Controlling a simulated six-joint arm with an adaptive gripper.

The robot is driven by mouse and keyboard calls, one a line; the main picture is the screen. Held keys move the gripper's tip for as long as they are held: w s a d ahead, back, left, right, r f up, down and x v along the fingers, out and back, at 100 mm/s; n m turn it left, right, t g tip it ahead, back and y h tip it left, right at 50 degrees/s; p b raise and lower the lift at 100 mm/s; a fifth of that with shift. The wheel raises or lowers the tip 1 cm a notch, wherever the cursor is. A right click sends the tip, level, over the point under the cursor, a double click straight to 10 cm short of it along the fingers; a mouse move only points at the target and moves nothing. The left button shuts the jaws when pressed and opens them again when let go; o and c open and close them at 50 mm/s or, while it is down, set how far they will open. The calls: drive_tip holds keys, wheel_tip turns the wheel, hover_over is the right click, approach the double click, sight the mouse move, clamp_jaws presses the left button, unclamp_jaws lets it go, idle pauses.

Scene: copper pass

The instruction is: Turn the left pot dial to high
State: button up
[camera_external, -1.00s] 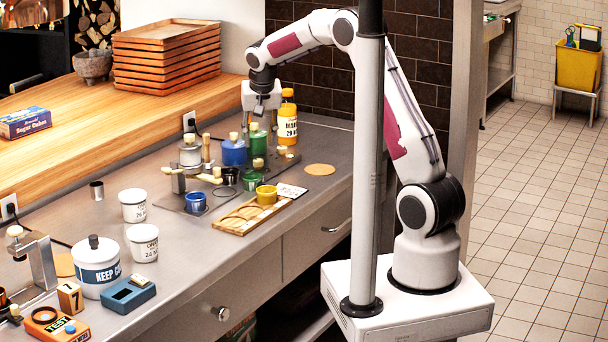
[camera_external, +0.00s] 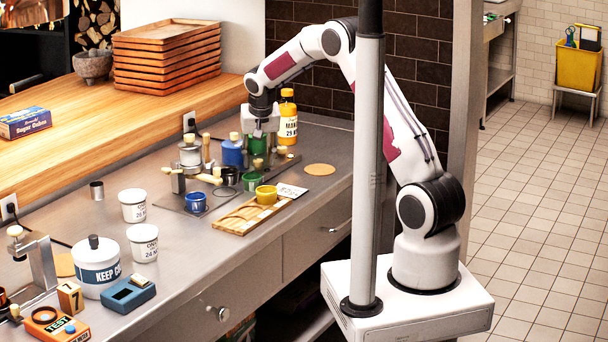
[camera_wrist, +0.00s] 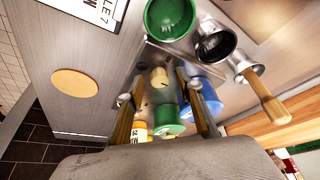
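My gripper (camera_external: 261,152) hangs pointing down over the green pot (camera_external: 258,143) at the back of the steel counter. That knob is likely a pot dial; in the outside view a cream knob (camera_external: 258,163) shows just in front of the green pot. I cannot tell contact with it. The blue pot (camera_external: 233,153) stands left of the green one. It also shows in the wrist view (camera_wrist: 206,104), partly behind a finger.
A yellow bottle (camera_external: 288,120) stands close behind the gripper.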

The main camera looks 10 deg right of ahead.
clamp_jaws()
drive_tip(key=shift+m, duration=0.6)
drive_tip(key=shift+a+m+h, duration=0.15)
drive_tip(key=shift+m+h, duration=0.75)
drive_tip(key=shift+m, duration=0.8)
drive_tip(key=shift+g, duration=0.3)
